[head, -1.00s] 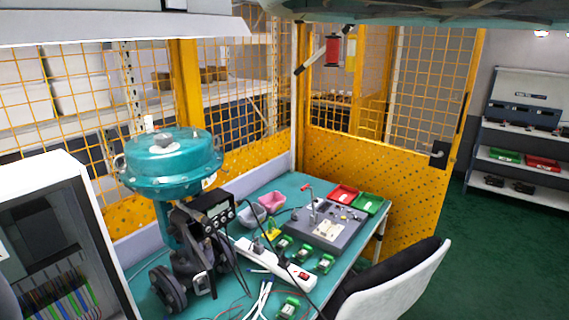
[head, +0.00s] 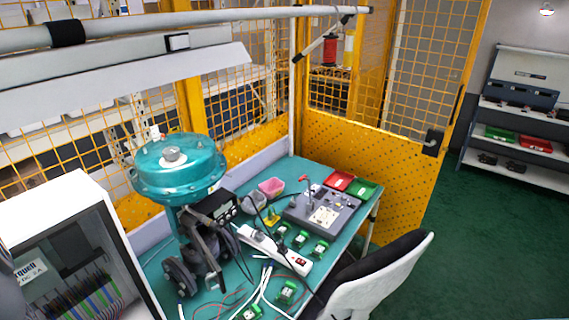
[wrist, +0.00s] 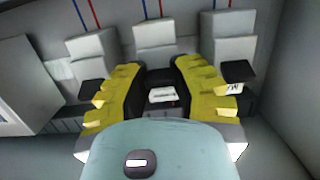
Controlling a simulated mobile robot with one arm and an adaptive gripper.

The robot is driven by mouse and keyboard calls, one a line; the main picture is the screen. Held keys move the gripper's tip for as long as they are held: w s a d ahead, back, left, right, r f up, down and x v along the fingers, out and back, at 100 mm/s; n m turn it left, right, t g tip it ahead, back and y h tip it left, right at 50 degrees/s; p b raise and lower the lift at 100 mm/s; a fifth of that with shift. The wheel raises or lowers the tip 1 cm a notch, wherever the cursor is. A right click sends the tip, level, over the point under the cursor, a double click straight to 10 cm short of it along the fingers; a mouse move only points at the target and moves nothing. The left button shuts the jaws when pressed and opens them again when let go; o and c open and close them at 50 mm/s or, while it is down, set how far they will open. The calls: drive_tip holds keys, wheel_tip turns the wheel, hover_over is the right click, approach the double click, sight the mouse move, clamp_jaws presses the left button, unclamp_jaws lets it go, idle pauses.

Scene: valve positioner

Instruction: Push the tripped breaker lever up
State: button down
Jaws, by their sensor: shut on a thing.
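In the wrist view, several white breakers stand in a row: a left one (wrist: 97,52), a middle one (wrist: 155,42) and a right one (wrist: 226,40). Black levers stick out on the left breaker (wrist: 92,87) and the right breaker (wrist: 238,70). My gripper (wrist: 160,78), with yellow ribbed fingers, is in front of the middle breaker. A dark piece, seemingly the middle breaker's lever, is between the fingers, mostly hidden by them. A white labelled part (wrist: 162,94) shows below it. I cannot tell which lever is tripped. The head view does not show my gripper.
Red and blue wires (wrist: 84,14) run above the breakers. A grey cabinet wall (wrist: 290,85) is close on the right. In the head view, the open cabinet (head: 75,215) stands left of a teal valve actuator (head: 178,165) and a cluttered green bench (head: 300,175).

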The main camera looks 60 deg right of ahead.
drive_tip(key=shift+w+r+g+p, duration=0.1)
drive_tip(key=shift+r+g+p, duration=0.25)
drive_tip(key=shift+g+p, duration=0.95)
drive_tip(key=shift+f+g+p, duration=0.1)
drive_tip(key=shift+g+p, duration=0.25)
drive_tip(key=shift+g, duration=0.15)
drive_tip(key=c, duration=0.7)
unclamp_jaws()
drive_tip(key=shift+c, duration=0.2)
